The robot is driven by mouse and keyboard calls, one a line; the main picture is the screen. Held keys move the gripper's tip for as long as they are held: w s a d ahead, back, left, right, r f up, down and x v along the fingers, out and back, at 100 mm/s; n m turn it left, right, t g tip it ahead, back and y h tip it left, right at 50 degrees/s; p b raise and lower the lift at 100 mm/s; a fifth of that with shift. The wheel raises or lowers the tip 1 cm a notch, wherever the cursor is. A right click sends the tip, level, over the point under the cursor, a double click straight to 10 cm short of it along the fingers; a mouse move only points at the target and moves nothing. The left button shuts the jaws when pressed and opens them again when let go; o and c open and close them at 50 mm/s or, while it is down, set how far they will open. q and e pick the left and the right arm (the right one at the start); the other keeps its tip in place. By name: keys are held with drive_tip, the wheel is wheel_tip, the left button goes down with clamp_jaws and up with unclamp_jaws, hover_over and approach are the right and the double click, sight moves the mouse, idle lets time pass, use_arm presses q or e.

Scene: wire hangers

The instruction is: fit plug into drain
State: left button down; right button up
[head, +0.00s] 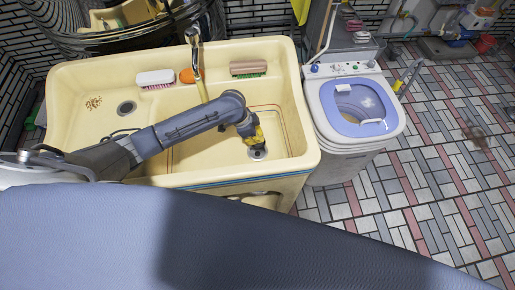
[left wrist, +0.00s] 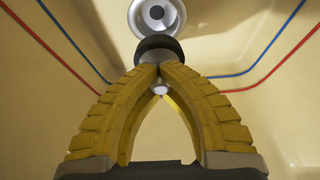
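A yellow double sink (head: 70,80) stands ahead. Its right basin has a round metal drain (head: 258,154), also at the top of the left wrist view (left wrist: 157,13). My left gripper (head: 257,138) is inside that basin, just above the drain. In the left wrist view its yellow fingers (left wrist: 160,72) close together at the tips on a dark round plug (left wrist: 157,43). A small pale knob (left wrist: 160,89) shows between the fingers. The plug appears just short of the drain and partly overlaps its edge in this view; the exact gap cannot be told. My right gripper is not in view.
The left basin has another drain (head: 126,108). A faucet (head: 194,50) rises at the back, beside a white brush (head: 155,78), an orange item (head: 187,76) and a brown-backed brush (head: 248,68). A small washing machine (head: 350,105) stands to the right.

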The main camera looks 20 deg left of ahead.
use_arm(q)
drive_tip(key=shift+f, duration=4.6)
drive_tip(key=c, duration=2.2)
unclamp_jaws()
drive_tip(key=shift+f, duration=0.1)
drive_tip(key=c, duration=1.6)
unclamp_jaws()
drive_tip(key=v, duration=1.2)
